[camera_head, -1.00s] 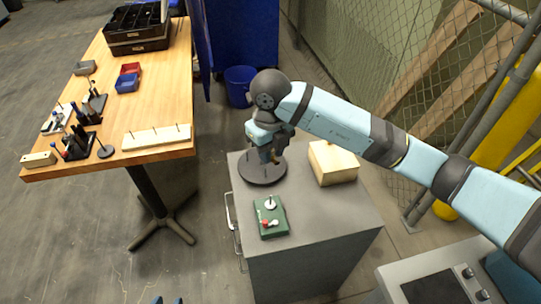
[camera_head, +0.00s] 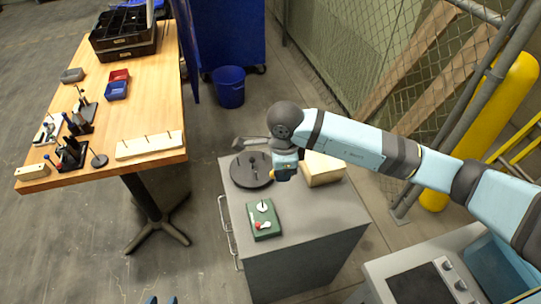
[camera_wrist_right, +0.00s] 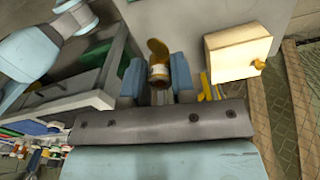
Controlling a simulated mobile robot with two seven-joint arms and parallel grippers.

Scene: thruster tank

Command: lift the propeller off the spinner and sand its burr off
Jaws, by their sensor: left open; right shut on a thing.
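My right gripper (camera_head: 284,174) is shut on a small brass-coloured piece, which looks like the propeller (camera_wrist_right: 158,70), held between its blue fingers. In the head view it is mostly hidden by the gripper, just right of a dark round base (camera_head: 250,180) with upright posts. A green box (camera_head: 265,232) with a red knob and a pin standing from a pale disc, possibly the spinner, sits in front. A pale block (camera_head: 324,169), also in the wrist view (camera_wrist_right: 238,52), stands right of the gripper. My left gripper (camera_head: 162,300) shows only blue fingertips at the bottom edge, open and empty.
The grey cabinet top (camera_head: 310,228) is clear at its front right. A wooden bench (camera_head: 150,80) at left carries bins, tool holders and a pegged board (camera_head: 149,144). A blue bucket (camera_head: 229,87) and mesh fence stand behind the cabinet.

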